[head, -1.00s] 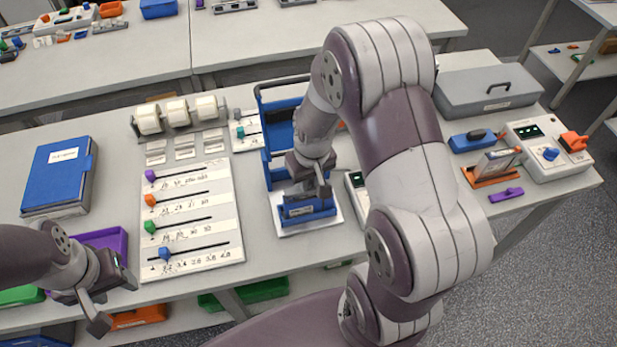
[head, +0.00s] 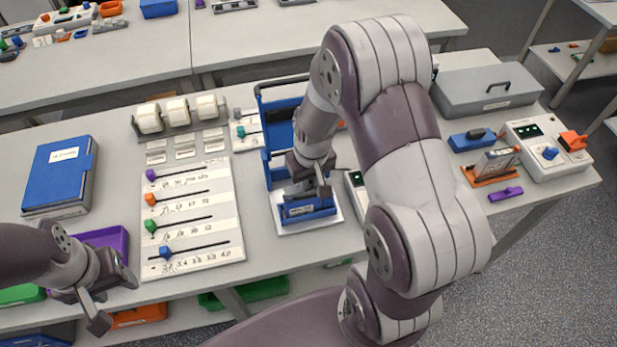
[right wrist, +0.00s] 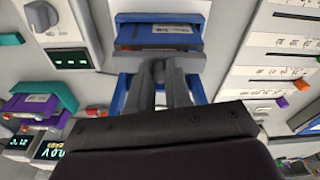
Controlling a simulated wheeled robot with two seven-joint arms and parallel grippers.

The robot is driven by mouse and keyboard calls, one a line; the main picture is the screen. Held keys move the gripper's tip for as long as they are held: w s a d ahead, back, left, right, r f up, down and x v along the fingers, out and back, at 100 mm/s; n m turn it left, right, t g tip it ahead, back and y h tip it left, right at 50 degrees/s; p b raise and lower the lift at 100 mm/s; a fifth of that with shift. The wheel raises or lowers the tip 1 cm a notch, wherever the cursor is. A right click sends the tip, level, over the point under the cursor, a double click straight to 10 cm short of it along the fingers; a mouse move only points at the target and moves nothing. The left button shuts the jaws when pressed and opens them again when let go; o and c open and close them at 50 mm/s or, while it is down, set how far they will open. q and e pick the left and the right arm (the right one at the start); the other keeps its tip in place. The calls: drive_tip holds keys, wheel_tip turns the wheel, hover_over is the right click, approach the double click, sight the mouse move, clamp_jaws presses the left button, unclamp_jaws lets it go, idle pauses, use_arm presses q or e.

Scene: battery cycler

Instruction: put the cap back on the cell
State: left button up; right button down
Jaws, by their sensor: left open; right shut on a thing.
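A blue cradle (head: 308,212) with a pale label stands on a white pad (head: 285,228) near the table's front edge. It also shows in the right wrist view (right wrist: 160,25), where a grey strip (right wrist: 130,55) runs along its near side. My right gripper (head: 318,188) is low over this cradle, its fingers pointing down at it. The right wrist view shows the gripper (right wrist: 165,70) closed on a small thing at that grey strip. The fingers hide most of it, and I cannot make out cap or cell edges there. My left gripper (head: 112,302) is open and empty at the front left.
A blue tray (head: 277,135) stands behind the cradle. A slider board (head: 190,215) lies left of it; a display unit (head: 357,195) stands close on its right. An orange cradle (head: 490,178) holds a grey cell (head: 497,160) further right. A purple bin (head: 105,240) is near my left gripper.

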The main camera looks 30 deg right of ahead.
drive_tip(key=shift+f, duration=0.55)
idle(0.4)
drive_tip(key=c, duration=0.5)
unclamp_jaws()
drive_tip(key=shift+r, duration=0.1)
wheel_tip(320, 180, up, 7)
drive_tip(key=p, duration=0.6)
clamp_jaws()
idle(0.3)
